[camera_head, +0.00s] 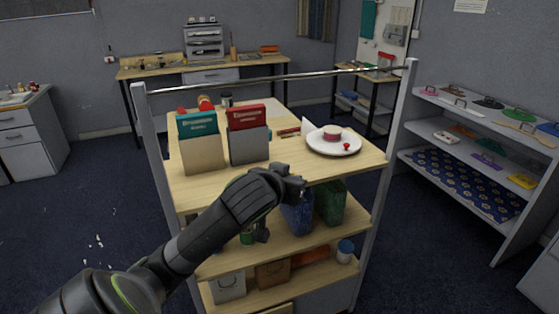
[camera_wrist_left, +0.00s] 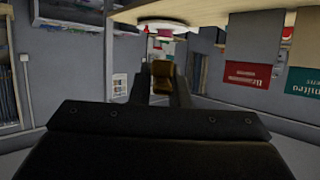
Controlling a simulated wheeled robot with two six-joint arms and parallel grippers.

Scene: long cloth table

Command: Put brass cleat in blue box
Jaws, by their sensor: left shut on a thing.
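My left gripper (camera_head: 292,186) reaches in from the left and is at the front of the cart, near the edge of its top board. In the left wrist view, the gripper (camera_wrist_left: 162,90) is shut on a small brown-gold piece, which looks like the brass cleat (camera_wrist_left: 162,70). The cleat cannot be made out in the head view. A dark blue object (camera_head: 298,214), perhaps the blue box, stands on the middle shelf just below the gripper. The gripper partly covers its top. My right gripper is in neither view.
A green container (camera_head: 331,203) stands right of the blue object. The cart's top board (camera_head: 215,185) holds two file holders with books (camera_head: 200,142) and a white plate (camera_head: 333,142). Metal posts and a rail (camera_head: 280,77) frame the cart. A side shelf (camera_head: 480,150) stands at right.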

